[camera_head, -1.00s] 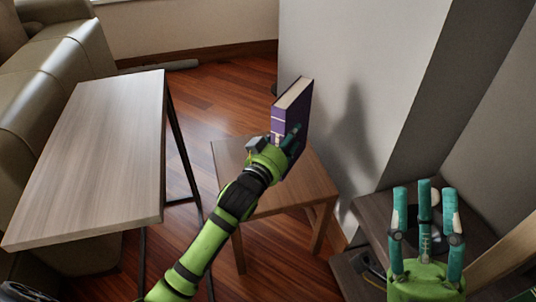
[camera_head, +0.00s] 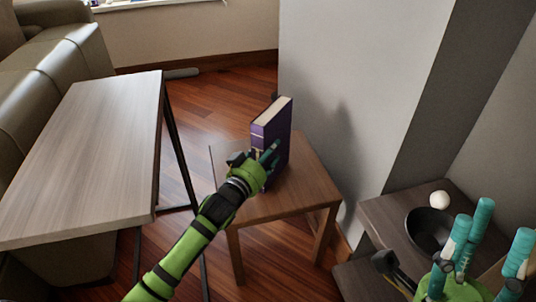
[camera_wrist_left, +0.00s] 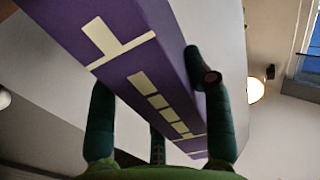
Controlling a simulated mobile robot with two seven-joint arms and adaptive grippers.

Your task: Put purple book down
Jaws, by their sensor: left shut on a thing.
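The purple book (camera_head: 277,127) with cream pages stands upright over the small brown wooden table (camera_head: 300,195). My left gripper (camera_head: 268,160) is shut on the lower part of the book. Its lower edge is partly hidden by the gripper, so I cannot tell whether it touches the tabletop. In the left wrist view the purple spine with pale marks (camera_wrist_left: 150,75) lies between the green fingers (camera_wrist_left: 160,115). My right gripper (camera_head: 492,225) is at the lower right with its fingers spread, open and empty.
A long light wooden table (camera_head: 95,150) stands at the left beside a leather sofa (camera_head: 45,60). A white wall (camera_head: 340,80) rises behind the small table. A dark shelf (camera_head: 385,215) at the right holds a black bowl (camera_head: 428,228) and a white ball (camera_head: 439,199).

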